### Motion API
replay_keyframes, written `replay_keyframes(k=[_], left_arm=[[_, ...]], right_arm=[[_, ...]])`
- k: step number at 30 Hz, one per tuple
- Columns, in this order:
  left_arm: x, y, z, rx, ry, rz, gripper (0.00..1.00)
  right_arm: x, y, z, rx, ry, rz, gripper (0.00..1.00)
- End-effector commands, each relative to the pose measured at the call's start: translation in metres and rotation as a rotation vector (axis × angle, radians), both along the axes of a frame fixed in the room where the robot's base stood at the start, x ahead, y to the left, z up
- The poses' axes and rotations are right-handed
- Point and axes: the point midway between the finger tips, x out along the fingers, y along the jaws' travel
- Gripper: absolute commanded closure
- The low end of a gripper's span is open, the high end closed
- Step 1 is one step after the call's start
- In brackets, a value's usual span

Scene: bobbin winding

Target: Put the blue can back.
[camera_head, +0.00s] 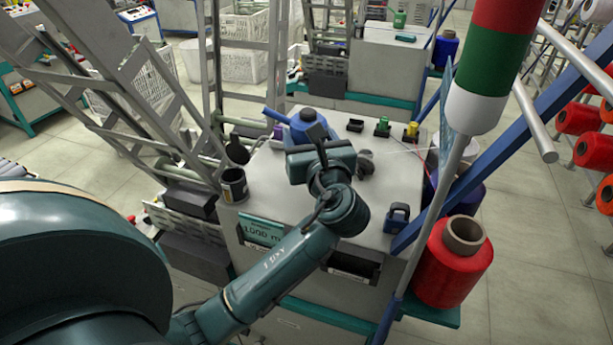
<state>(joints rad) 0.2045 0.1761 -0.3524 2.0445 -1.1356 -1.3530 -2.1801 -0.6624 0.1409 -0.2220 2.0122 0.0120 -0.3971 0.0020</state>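The gripper body hides the can's lower part. I cannot tell whether the fingers close on the can or only stand in front of it, nor whether the can rests on the top. My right gripper is not in view.
A dark tin (234,186) stands at the machine's left edge. Small black, green (382,127) and yellow (411,131) parts sit at the back. A blue clip-like part (397,217) lies front right. A signal-light pole (484,70) and red spool (452,265) border the right.

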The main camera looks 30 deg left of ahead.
Motion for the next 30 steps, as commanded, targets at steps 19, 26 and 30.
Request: replay_keyframes(k=[19,26,30], left_arm=[[0.000,-0.001,-0.081,0.002,-0.001,-0.005,0.65],[0.000,0.000,-0.081,0.001,-0.001,-0.005,0.65],[0.000,0.000,-0.084,0.001,0.000,-0.004,0.37]], right_arm=[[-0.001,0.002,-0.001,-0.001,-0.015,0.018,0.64],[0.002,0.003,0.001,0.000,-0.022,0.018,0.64],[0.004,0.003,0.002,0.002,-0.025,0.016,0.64]])
